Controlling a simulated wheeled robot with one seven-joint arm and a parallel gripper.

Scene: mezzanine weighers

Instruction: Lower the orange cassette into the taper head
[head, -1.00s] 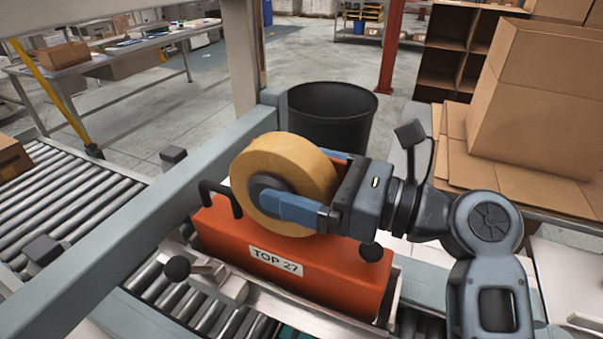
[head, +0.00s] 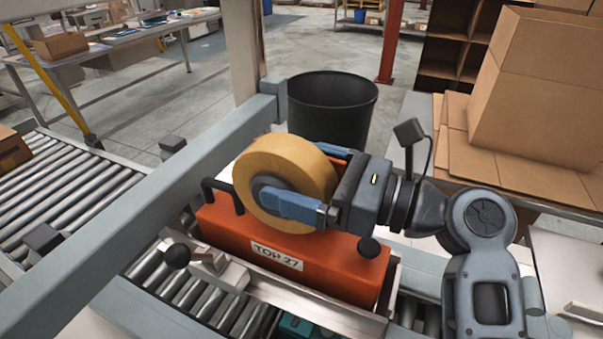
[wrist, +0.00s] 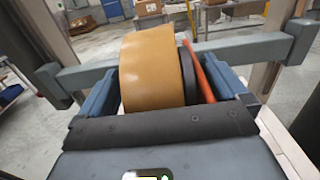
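The orange cassette (head: 330,268), labelled TOP 27, carries a large tan tape roll (head: 262,165) and has a black handle at its left. My gripper (head: 312,182) has its blue fingers on both sides of the roll, closed on the roll's hub. The wrist view shows the roll (wrist: 152,70) between the fingers, with a strip of orange beside it. The cassette looks roughly level and sits partly within the metal walls of the taper head (head: 290,299), above the rollers. Its underside is hidden behind the near wall, so I cannot tell whether it touches bottom.
A grey beam (head: 150,205) crosses close behind and left of the cassette. A black knob (head: 176,256) stands at the head's left end. A black bin (head: 333,108) stands behind. Cardboard (head: 530,95) stacks at right. A roller conveyor (head: 65,195) runs at left.

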